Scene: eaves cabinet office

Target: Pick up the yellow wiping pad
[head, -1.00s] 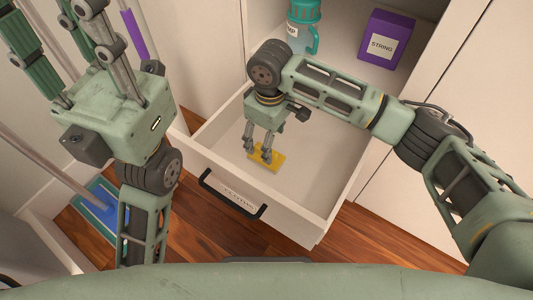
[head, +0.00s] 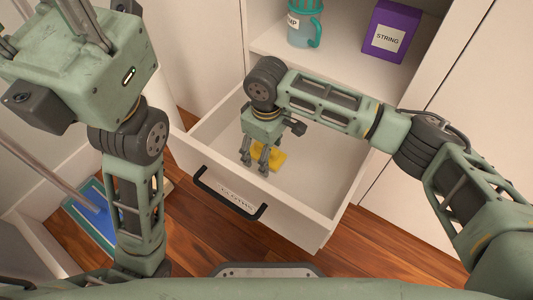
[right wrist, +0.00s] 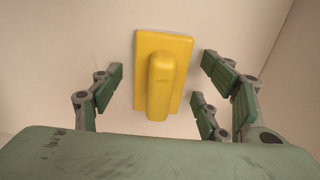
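The yellow wiping pad (head: 278,160) lies on the floor of the open drawer (head: 312,190). In the right wrist view the pad (right wrist: 145,48) is a flat yellow plate with a raised, rounded handle (right wrist: 162,90) along its middle. My right gripper (head: 254,163) points down inside the drawer and partly hides the pad in the head view.
The drawer walls and black handle (head: 230,195) surround the right gripper's space. Above stands a shelf with a teal-lidded jug (head: 305,25) and a purple STRING box (head: 390,32). A blue flat mop (head: 95,215) stands on the wooden floor at left.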

